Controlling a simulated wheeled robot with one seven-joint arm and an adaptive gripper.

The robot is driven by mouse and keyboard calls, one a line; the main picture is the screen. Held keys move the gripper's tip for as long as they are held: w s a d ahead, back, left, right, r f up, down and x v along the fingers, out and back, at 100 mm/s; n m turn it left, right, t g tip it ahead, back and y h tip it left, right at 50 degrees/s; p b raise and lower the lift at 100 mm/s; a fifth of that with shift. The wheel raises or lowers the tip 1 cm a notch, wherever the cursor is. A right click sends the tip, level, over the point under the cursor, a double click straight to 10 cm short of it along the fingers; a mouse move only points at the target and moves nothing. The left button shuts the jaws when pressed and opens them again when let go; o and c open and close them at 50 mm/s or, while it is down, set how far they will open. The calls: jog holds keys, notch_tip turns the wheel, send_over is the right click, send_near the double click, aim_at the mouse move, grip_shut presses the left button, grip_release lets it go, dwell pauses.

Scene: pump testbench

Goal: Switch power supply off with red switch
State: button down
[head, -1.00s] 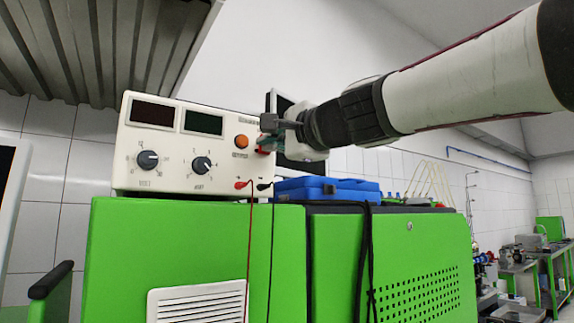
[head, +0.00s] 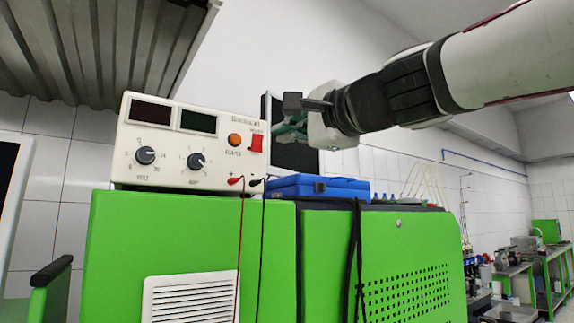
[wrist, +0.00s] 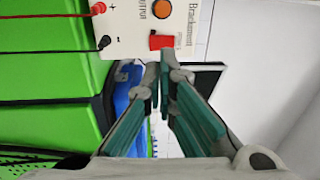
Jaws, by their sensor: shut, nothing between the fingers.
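The white power supply (head: 218,148) stands on a green cabinet in the head view, with two dark displays and two knobs. Its red switch (head: 257,143) is at the right end of the front panel, beside a round orange lamp (head: 235,140). My gripper (head: 284,118) is to the right of the switch and a little higher in the head view, apart from the panel. In the wrist view my gripper (wrist: 160,66) has its fingertips together with nothing between them.
A red lead (head: 240,215) and a black lead (head: 262,230) hang from the panel down the green cabinet (head: 120,250). A blue case (head: 312,188) lies right of the power supply. A dark screen (head: 295,155) stands behind my gripper.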

jog(key=shift+v, duration=2.5)
jog(key=shift+f, duration=0.15)
